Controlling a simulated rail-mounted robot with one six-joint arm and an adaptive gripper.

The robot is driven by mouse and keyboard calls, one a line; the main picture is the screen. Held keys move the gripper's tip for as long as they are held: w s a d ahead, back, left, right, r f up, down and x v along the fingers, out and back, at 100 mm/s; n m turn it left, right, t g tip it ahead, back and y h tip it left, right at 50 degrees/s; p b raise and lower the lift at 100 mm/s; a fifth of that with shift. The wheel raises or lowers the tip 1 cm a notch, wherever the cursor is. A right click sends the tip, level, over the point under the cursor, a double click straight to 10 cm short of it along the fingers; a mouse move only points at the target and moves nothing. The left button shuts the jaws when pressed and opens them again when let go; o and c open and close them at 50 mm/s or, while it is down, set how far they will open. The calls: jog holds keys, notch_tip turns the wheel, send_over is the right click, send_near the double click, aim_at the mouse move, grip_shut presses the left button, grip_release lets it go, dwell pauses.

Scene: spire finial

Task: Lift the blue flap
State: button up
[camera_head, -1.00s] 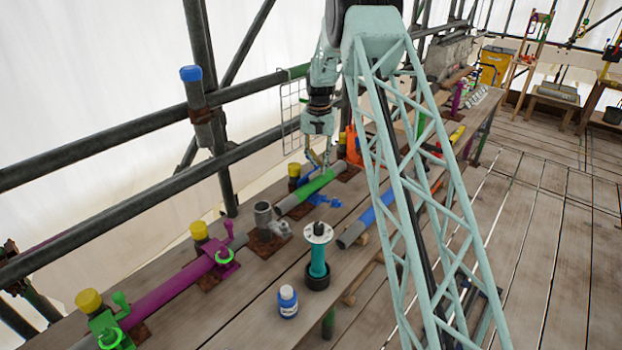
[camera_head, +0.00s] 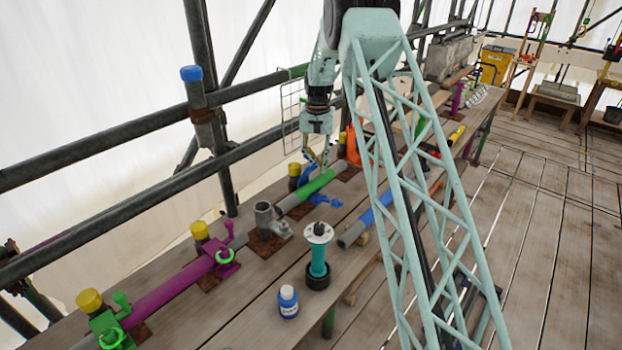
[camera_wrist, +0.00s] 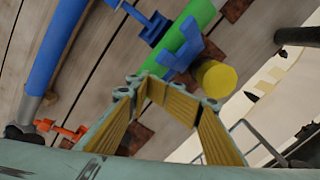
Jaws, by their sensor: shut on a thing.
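The blue flap (camera_wrist: 187,54) sits across the green sleeve (camera_wrist: 188,38) of a grey pipe, beside a yellow cap (camera_wrist: 214,78). In the head view the blue flap (camera_head: 306,181) shows small beside the green sleeve, with a blue clamp part (camera_head: 326,202) on the near side. My gripper (camera_head: 318,164) points down at the flap from above. In the wrist view my gripper (camera_wrist: 174,90) has its yellow-padded fingers at the flap's edge, shut on it. The exact contact is hard to see.
A purple pipe (camera_head: 165,292) with green clamps lies at the front left. A short grey pipe fitting (camera_head: 265,217), a teal tool (camera_head: 318,255) and a blue bottle (camera_head: 287,300) stand nearby. A blue pipe (camera_head: 372,216) lies to the right. Scaffold rails run behind.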

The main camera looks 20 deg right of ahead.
jog(key=shift+w+a+f, duration=0.15)
jog(key=shift+w+a, duration=0.15)
jog(key=shift+w, duration=0.1)
jog(key=shift+c, duration=0.2)
jog(key=shift+w+p, duration=0.25)
jog(key=shift+p, duration=0.1)
grip_shut()
jog(key=shift+w+a+r, duration=0.25)
jog(key=shift+w+r, duration=0.25)
jog(key=shift+w, duration=0.1)
dwell(0.5)
jog(key=shift+s+d+r, duration=0.2)
jog(key=shift+s+d, duration=0.25)
jog(key=shift+s, duration=0.35)
jog(key=shift+s+d+r, duration=0.2)
jog(key=shift+s+d, duration=0.25)
jog(key=shift+s, duration=0.35)
dwell(0.9)
jog(key=shift+s+d+r+p, duration=0.15)
jog(key=shift+r+p, duration=0.1)
jog(key=shift+r, duration=0.6)
jog(key=shift+s+a+r+p, duration=0.1)
jog(key=shift+s+r+p, duration=0.1)
jog(key=shift+r, duration=0.65)
jog(key=shift+s+d+r+p, duration=0.1)
jog(key=shift+r+p, duration=0.15)
jog(key=shift+r, duration=0.6)
dwell(0.5)
